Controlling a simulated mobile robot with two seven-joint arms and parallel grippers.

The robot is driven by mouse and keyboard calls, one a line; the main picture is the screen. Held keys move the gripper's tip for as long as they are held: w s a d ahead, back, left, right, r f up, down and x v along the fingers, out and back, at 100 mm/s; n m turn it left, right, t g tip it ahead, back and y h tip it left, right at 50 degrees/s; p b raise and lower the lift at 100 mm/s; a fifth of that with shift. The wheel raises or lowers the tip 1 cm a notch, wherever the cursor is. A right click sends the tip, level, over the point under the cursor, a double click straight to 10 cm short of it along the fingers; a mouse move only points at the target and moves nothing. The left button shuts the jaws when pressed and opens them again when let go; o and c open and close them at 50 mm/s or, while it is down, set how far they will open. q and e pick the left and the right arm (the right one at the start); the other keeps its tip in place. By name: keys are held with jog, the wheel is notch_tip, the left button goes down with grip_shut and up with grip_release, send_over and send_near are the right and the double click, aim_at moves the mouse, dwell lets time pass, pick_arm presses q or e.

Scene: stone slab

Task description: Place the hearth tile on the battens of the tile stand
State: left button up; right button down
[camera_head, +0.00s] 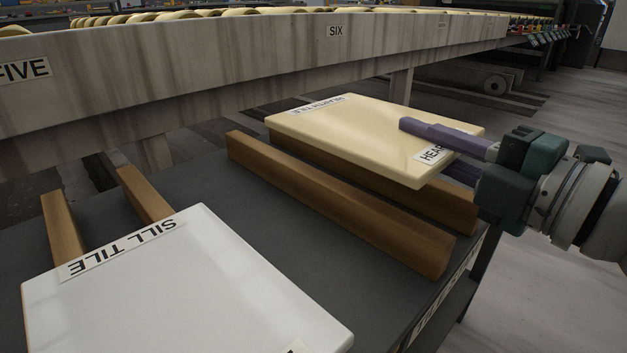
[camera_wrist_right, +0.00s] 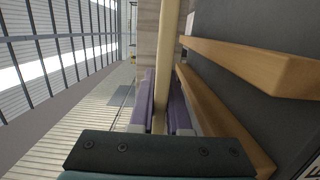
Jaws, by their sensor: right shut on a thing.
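The cream hearth tile (camera_head: 360,132) is roughly level, and my right gripper (camera_head: 432,143) is shut on its right end, one purple finger above and one below. In the right wrist view the tile (camera_wrist_right: 167,45) shows edge-on between the purple fingers (camera_wrist_right: 161,100). The tile stand has two brown battens, a near one (camera_head: 335,200) and a far one (camera_head: 448,205). The tile appears above and partly beyond the far batten, hiding much of it. In the wrist view the battens (camera_wrist_right: 250,65) lie to the right, apart from the tile. My left gripper is out of view.
A white sill tile (camera_head: 190,290) lies at the front left, by another pair of battens (camera_head: 65,225). The dark table top (camera_head: 200,195) is bare between the pairs. A long grey trough wall marked SIX (camera_head: 250,60) runs behind the table.

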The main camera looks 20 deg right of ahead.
notch_tip(320, 180, down, 6)
jog(key=b, duration=0.4)
jog(key=shift+r, duration=0.4)
jog(key=c, duration=1.3)
grip_release()
jog(key=shift+f, duration=0.25)
jog(key=o, duration=0.4)
jog(key=shift+r, duration=0.1)
